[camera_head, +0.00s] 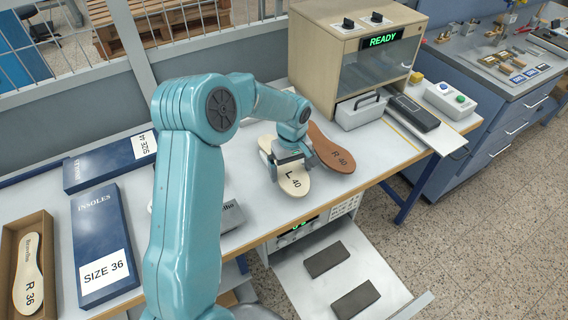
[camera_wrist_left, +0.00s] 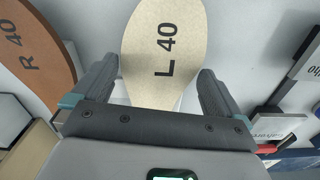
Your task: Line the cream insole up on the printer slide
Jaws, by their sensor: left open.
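The cream insole (camera_head: 293,184), marked L 40, lies flat on the light tabletop, toe end toward the front. My left gripper (camera_head: 289,158) is over its rear half. In the left wrist view the cream insole (camera_wrist_left: 165,45) shows between the two spread fingers of the left gripper (camera_wrist_left: 158,72), with a gap on each side. The wooden printer (camera_head: 350,58) with a green READY display stands behind and to the right. I cannot tell for sure which part is its slide; a grey block with a handle (camera_head: 360,111) sits at its front. My right gripper is not in view.
A brown insole (camera_head: 338,158), marked R 40, lies just right of the cream one. Blue boxes (camera_head: 97,230) and an open box with an R 36 insole (camera_head: 27,275) are at left. An open drawer with dark pads (camera_head: 345,275) juts out below the table.

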